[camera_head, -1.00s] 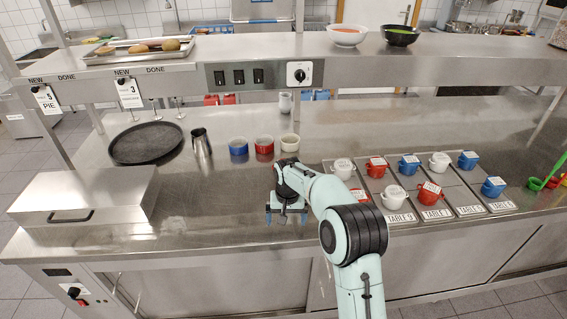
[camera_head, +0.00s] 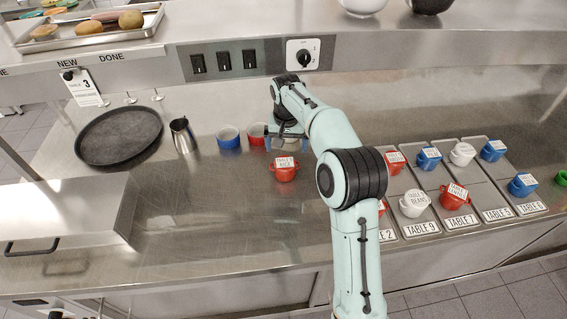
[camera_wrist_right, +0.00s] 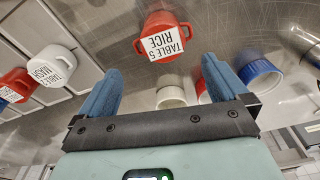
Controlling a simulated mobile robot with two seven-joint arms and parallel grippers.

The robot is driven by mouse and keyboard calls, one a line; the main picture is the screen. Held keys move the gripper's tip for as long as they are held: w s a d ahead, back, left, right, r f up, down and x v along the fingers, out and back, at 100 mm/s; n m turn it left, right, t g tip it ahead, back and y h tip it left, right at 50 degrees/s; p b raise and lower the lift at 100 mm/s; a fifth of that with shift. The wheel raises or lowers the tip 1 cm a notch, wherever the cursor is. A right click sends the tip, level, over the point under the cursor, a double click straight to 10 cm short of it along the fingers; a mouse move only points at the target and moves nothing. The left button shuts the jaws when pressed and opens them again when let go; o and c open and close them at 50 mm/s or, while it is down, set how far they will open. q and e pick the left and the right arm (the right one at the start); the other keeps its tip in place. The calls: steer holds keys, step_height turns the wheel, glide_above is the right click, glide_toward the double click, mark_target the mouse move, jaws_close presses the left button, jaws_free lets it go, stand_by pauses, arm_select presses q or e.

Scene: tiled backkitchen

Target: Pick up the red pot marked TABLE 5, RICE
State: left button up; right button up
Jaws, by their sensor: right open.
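The red pot (camera_head: 284,172) stands upright on the steel counter, left of the trays. Its white lid label shows TABLE 5, RICE in the right wrist view (camera_wrist_right: 160,36). My right gripper (camera_head: 287,143) is open and empty, just behind the pot in the head view. In the right wrist view the pot lies beyond the two blue fingertips (camera_wrist_right: 162,68), roughly centred between them, apart from both. My left gripper is not in view.
Blue (camera_head: 229,138) and red (camera_head: 257,134) bowls and a metal jug (camera_head: 183,136) stand left of the gripper. Labelled trays with several pots, including a white pot (camera_head: 414,203), lie right. The shelf (camera_head: 375,50) overhangs the back. The front counter is clear.

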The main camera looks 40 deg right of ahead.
mark_target(285, 162)
step_height(285, 162, down, 6)
steer(key=shift+d+f, duration=0.1)
steer(key=shift+w+f, duration=0.2)
steer(key=shift+f, duration=0.25)
steer(key=shift+w+f, duration=0.2)
steer(key=shift+f, duration=1)
steer(key=shift+w+f, duration=0.2)
steer(key=shift+f, duration=0.95)
steer(key=shift+d, duration=0.1)
steer(key=c, duration=1.2)
